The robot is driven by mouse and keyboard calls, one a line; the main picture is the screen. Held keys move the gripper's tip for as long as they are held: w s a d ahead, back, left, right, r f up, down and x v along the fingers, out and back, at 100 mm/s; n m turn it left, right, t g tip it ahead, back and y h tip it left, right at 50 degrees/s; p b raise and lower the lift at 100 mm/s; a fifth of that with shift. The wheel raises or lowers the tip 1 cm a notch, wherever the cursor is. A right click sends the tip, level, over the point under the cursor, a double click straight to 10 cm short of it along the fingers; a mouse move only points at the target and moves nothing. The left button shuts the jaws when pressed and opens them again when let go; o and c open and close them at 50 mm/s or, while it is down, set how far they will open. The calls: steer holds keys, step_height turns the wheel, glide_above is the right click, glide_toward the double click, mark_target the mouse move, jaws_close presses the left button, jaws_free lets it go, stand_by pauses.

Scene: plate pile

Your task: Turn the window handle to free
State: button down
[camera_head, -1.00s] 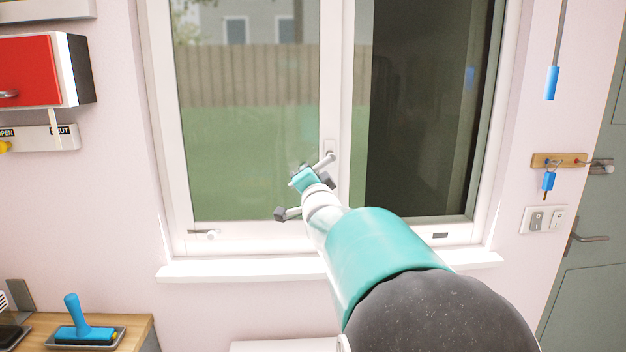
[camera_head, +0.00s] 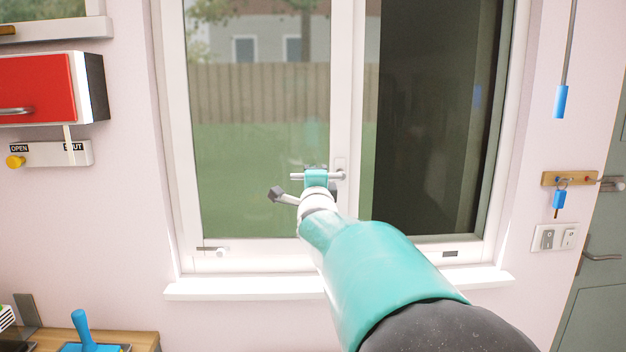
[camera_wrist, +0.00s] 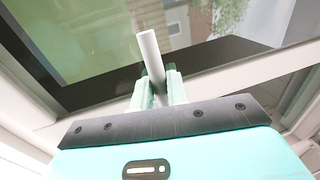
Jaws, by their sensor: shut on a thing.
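The window handle (camera_head: 334,175) is a pale bar on the middle upright of the white window frame (camera_head: 345,110). It points left and lies about level in the head view. My gripper (camera_head: 316,176) is shut on the handle's bar partway along, and the bar's free end sticks out to its left. In the wrist view, the white handle (camera_wrist: 149,52) runs between the two green fingers (camera_wrist: 158,88) and its end sticks out past them. My arm and gripper hide part of the lower frame.
A small latch (camera_head: 212,250) sits at the lower left of the frame above the sill (camera_head: 240,288). A red box (camera_head: 40,88) and an OPEN/SHUT switch panel (camera_head: 50,154) are on the left wall. A key rack (camera_head: 570,179) and light switches (camera_head: 555,237) are at right.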

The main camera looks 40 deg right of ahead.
steer(key=shift+r, duration=0.1)
steer(key=c, duration=1.4)
jaws_free()
steer(key=shift+c, duration=0.2)
steer(key=shift+s, duration=0.1)
steer(key=v, duration=1.3)
steer(key=shift+s+a, duration=0.2)
steer(key=shift+a, duration=0.1)
